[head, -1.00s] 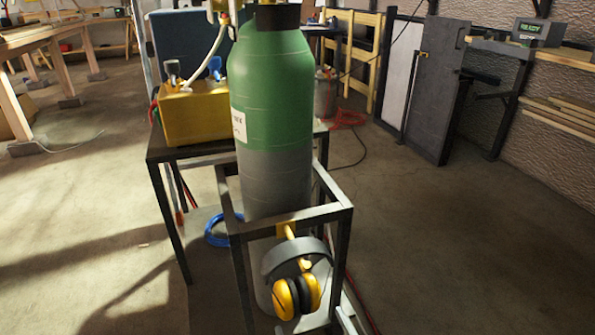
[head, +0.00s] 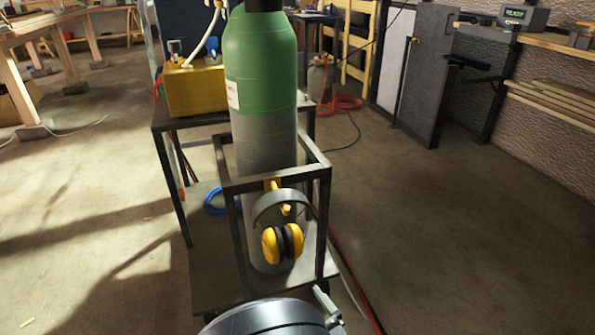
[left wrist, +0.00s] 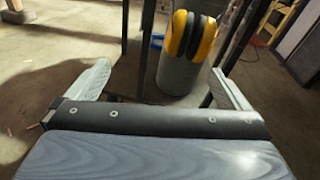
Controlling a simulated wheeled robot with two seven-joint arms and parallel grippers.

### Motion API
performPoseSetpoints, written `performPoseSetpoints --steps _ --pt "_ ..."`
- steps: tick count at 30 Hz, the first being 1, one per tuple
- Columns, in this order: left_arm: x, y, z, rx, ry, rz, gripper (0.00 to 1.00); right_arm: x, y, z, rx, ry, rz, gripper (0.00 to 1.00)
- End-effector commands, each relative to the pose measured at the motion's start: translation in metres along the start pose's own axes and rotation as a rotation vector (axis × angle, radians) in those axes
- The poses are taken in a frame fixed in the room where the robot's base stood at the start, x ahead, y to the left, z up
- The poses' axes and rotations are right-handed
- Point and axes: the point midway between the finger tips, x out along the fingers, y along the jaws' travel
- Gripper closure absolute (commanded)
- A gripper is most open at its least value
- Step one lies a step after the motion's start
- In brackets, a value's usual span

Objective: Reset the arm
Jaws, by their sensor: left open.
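My left gripper (left wrist: 160,78) is open and empty in the left wrist view, its two pale fingers spread wide. Beyond and between them, yellow and black ear defenders (left wrist: 188,36) hang in front of a grey cylinder. In the head view the ear defenders (head: 283,243) hang by their dark headband from a yellow hook on a black metal frame. A round grey part of my arm with a pale finger shows at the bottom edge, in front of the frame. The rest of that arm is cut off. My right gripper is not in view.
A green and grey gas cylinder (head: 262,85) stands upright in the black frame (head: 238,184). A yellow box (head: 197,88) sits on a dark table behind it. Red and white hoses run along the floor at the right. The floor on both sides is mostly clear.

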Motion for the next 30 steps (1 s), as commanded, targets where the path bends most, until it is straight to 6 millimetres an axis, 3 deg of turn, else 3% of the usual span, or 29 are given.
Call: performPoseSetpoints --steps 8,14,18,21,25,30 --pt "0.029 0.053 0.011 -0.185 0.177 0.255 0.0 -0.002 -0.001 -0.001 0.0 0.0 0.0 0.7" --pt "0.042 0.113 0.015 -0.432 0.365 0.548 0.0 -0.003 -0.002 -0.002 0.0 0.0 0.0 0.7" --pt "0.036 0.166 0.016 -0.737 0.538 0.847 0.0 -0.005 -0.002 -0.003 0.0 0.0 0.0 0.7" --pt "0.023 0.195 0.017 -0.999 0.648 1.059 0.0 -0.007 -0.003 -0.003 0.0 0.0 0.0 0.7" --pt "0.004 0.216 0.024 -1.374 0.752 1.294 0.0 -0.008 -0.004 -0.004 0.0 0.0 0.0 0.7" --pt "-0.013 0.223 0.04 -1.839 0.813 1.49 0.0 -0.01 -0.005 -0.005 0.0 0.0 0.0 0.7"
